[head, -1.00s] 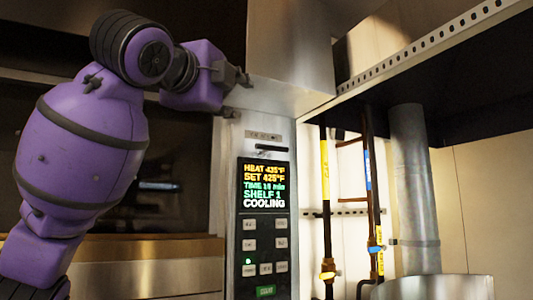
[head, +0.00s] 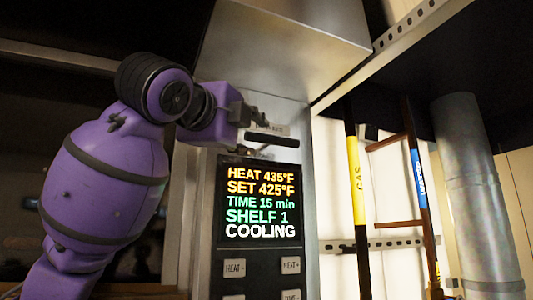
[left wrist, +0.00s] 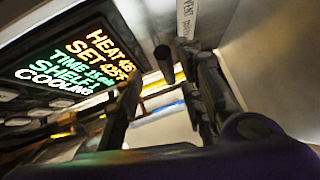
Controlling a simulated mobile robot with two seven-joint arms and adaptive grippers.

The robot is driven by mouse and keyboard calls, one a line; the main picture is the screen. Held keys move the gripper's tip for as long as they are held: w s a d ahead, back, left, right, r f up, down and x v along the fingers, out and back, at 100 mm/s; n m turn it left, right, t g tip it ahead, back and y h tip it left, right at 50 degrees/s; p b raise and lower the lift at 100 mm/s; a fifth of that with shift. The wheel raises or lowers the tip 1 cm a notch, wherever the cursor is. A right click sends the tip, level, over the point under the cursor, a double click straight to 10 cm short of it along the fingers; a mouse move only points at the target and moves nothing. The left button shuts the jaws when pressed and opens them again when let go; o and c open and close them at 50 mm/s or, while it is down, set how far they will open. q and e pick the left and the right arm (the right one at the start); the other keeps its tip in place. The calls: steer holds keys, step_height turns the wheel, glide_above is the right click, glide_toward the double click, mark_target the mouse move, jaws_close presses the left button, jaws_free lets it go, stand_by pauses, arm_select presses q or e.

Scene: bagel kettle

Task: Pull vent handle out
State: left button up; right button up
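The vent handle (head: 274,140) is a dark horizontal bar on the metal column, just under a small printed label and above the lit display. It also shows in the left wrist view as a dark rod (left wrist: 163,62) seen nearly end-on. My left gripper (head: 263,135) is open at the handle's left end, one finger above it and one below in the head view. In the left wrist view the rod appears between the spread fingers (left wrist: 165,95), towards their tips. I cannot tell whether either finger touches it. My right gripper is out of view.
The display panel (head: 261,203) with buttons lies just below the handle and reads COOLING. A metal hood box (head: 285,45) juts out above. Pipes with yellow (head: 357,180) and blue bands and a thick grey duct (head: 478,190) stand to the right.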

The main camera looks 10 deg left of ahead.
mark_target(257, 137)
arm_select(q)
steer(key=shift+w+r, duration=0.15)
steer(key=shift+d+r, duration=0.1)
steer(key=shift+r, duration=0.05)
steer(key=shift+w+d+r, duration=0.15)
steer(key=shift+w+d, duration=0.05)
steer(key=shift+w, duration=0.2)
steer(key=shift+w+d+r, duration=0.15)
steer(key=shift+w, duration=0.25)
steer(key=x, duration=0.4)
steer(key=shift+w+a+f, duration=0.1)
steer(key=shift+f, duration=0.1)
steer(key=shift+w, duration=0.15)
steer(key=shift+r, duration=0.15)
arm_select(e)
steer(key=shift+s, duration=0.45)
arm_select(q)
jaws_close()
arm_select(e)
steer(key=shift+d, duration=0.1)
